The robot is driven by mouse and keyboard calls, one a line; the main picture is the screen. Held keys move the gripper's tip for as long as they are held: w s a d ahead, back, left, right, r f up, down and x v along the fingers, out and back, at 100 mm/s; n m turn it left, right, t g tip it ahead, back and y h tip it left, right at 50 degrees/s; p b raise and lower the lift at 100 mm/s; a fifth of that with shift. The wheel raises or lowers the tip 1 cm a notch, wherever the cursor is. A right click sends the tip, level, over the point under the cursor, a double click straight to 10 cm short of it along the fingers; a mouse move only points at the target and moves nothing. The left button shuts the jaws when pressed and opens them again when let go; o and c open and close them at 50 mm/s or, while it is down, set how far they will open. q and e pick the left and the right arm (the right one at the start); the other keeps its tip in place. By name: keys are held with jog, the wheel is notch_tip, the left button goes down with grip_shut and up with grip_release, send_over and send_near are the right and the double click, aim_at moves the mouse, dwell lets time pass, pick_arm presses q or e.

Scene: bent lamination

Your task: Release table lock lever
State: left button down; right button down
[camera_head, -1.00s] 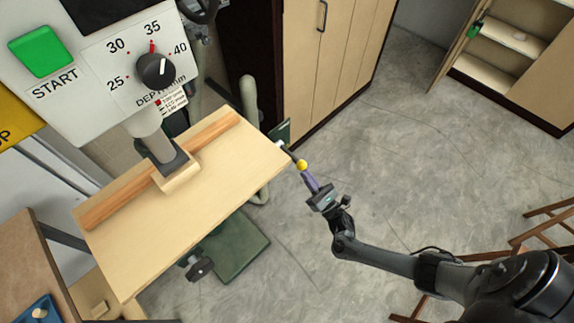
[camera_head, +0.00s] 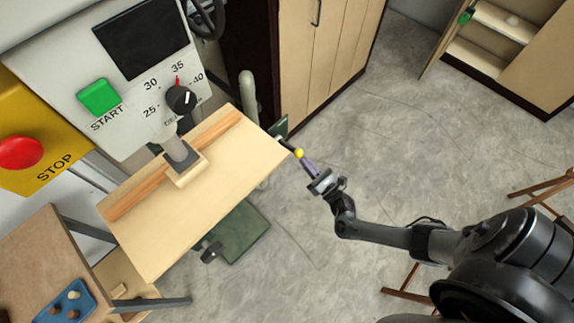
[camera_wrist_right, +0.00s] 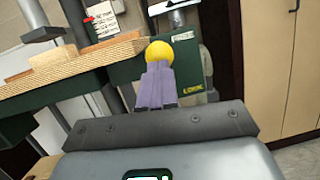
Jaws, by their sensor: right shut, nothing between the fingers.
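The table lock lever shows as a yellow ball knob (camera_head: 299,153) on a dark rod at the right edge of the wooden drill table (camera_head: 215,190). My right gripper (camera_head: 306,162) is shut, with its purple fingertips right at the knob. In the right wrist view the yellow knob (camera_wrist_right: 159,53) sits just beyond the tips of the closed fingers (camera_wrist_right: 160,80). Whether the tips touch the knob cannot be told. The lever's rod is mostly hidden behind the knob in that view. My left gripper is not in view.
The machine's panel has a green START button (camera_head: 99,97), a red STOP button (camera_head: 19,152) and a depth dial (camera_head: 181,99). A side table with a blue tray (camera_head: 66,303) stands lower left. A wooden cabinet (camera_head: 335,50) stands behind. Open grey floor lies to the right.

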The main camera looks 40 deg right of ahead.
dwell(0.3)
jog(key=f+b+v, duration=0.1)
jog(key=b+v, duration=0.2)
jog(key=v, duration=1)
jog(key=shift+w+f+b, duration=0.25)
jog(key=shift+f+b, duration=0.05)
jog(key=shift+f, duration=0.05)
jog(key=shift+a, duration=0.1)
